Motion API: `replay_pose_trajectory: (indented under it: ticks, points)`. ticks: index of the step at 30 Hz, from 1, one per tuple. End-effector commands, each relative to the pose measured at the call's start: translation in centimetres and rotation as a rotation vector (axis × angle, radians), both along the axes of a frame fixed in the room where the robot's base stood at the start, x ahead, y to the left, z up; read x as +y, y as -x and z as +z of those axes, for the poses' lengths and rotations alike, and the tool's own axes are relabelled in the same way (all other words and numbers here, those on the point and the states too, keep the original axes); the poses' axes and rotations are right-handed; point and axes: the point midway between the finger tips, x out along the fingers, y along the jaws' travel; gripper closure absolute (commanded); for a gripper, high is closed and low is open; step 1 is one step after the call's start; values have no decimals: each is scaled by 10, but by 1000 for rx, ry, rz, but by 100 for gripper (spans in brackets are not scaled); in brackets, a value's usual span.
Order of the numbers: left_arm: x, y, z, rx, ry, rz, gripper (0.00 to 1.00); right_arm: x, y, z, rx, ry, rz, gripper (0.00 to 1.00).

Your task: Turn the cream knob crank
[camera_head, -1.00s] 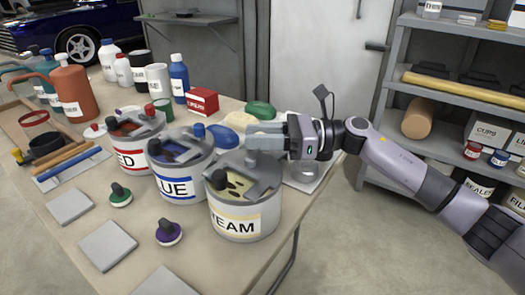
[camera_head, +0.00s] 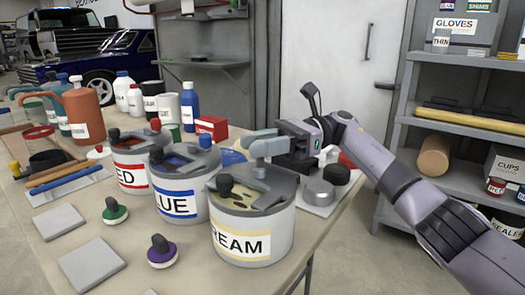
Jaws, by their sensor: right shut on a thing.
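The cream pot (camera_head: 282,223) is a grey tin with a cream label reading "REAM", at the front right of the table. A grey crank bar (camera_head: 252,196) lies across its open top, above cream contents with dark patches. My right gripper (camera_head: 262,148) reaches in from the right over the pot's back rim. Its fingers are shut on the crank's knob, which they mostly hide. My left gripper is not in view.
The blue pot (camera_head: 178,205) and red pot (camera_head: 131,177) stand close on the left, with similar cranks. A grey device with a black knob (camera_head: 336,174) sits right of the cream pot. Green (camera_head: 115,210) and purple (camera_head: 162,250) knobbed discs lie in front. Shelves (camera_head: 463,180) stand at right.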

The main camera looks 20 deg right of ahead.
Motion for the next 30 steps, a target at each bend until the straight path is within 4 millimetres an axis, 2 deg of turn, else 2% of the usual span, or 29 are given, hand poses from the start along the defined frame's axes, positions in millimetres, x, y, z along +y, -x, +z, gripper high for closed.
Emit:
replay_pose_trajectory:
  ticks: [19,20,21,30]
  points:
    - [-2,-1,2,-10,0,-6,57,2,0,1,-2,-2,29,100]
    - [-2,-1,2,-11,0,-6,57,2,0,1,-2,-2,29,63]
    - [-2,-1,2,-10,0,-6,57,2,0,1,-2,-2,29,51]
    - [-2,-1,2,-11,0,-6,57,2,0,0,-1,-1,29,51]
